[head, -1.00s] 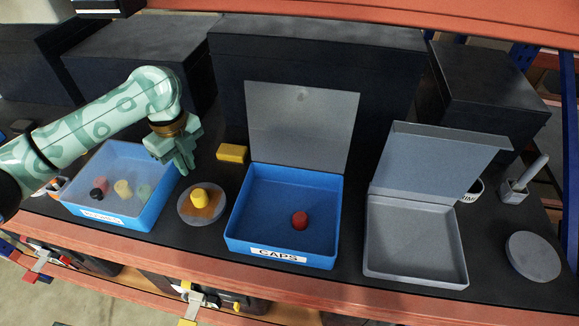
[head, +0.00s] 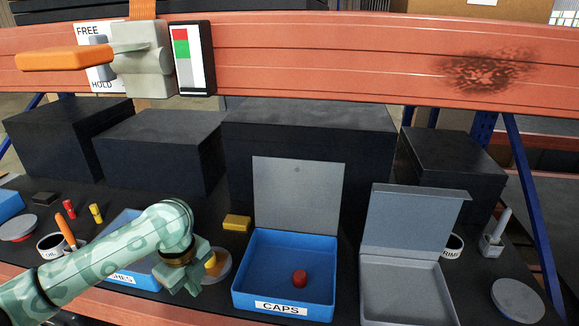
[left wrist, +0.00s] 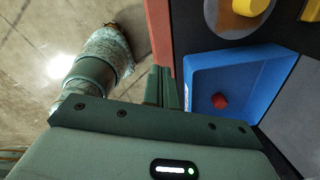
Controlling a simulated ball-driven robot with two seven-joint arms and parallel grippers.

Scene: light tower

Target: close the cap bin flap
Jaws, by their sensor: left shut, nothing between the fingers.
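The blue cap bin (head: 243,285) with the CAPS label stands on the dark shelf in the head view. Its grey flap (head: 297,193) stands up, open, at the back of the bin. A red cap (head: 299,278) lies inside; bin (left wrist: 196,95) and cap (left wrist: 220,101) also show in the left wrist view. My left gripper (head: 195,280) is left of the cap bin, apart from it and in front of a round disc. Its fingers (left wrist: 165,88) are shut and empty. My right gripper is not in view.
A grey bin (head: 408,300) with a raised lid stands right of the cap bin. A second blue bin (head: 117,222) is partly hidden behind my left arm. A yellow block (head: 237,222) lies behind left. Large dark boxes (head: 310,140) stand at the back.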

